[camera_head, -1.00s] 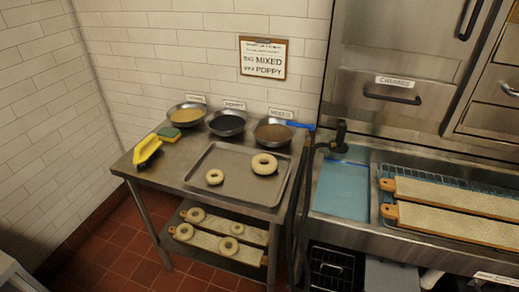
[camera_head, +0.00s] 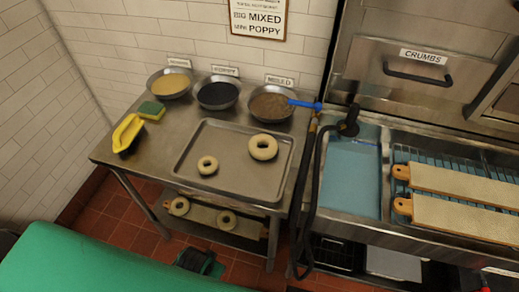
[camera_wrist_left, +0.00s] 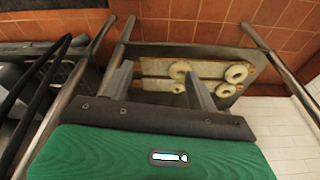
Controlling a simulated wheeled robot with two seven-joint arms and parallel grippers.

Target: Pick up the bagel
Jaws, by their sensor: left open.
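A large pale bagel (camera_head: 262,147) lies on the right side of the metal tray (camera_head: 232,183) on the steel table. A smaller bagel (camera_head: 207,165) lies to its left on the same tray. More bagels lie on boards on the lower shelf, such as one bagel (camera_head: 226,220) there; the left wrist view shows several, including one bagel (camera_wrist_left: 236,73). My left gripper (camera_wrist_left: 158,88) is open and empty, its fingers apart in front of the lower shelf and touching no bagel. My green left arm fills the lower left of the head view. My right gripper is out of view.
Bowls of toppings stand behind the tray, one bowl (camera_head: 271,104) with a blue handle by it. A yellow brush (camera_head: 127,133) and a sponge (camera_head: 151,110) lie at the table's left. A black hose (camera_head: 318,180) hangs beside the table's right edge. Boards (camera_head: 461,186) lie at the right.

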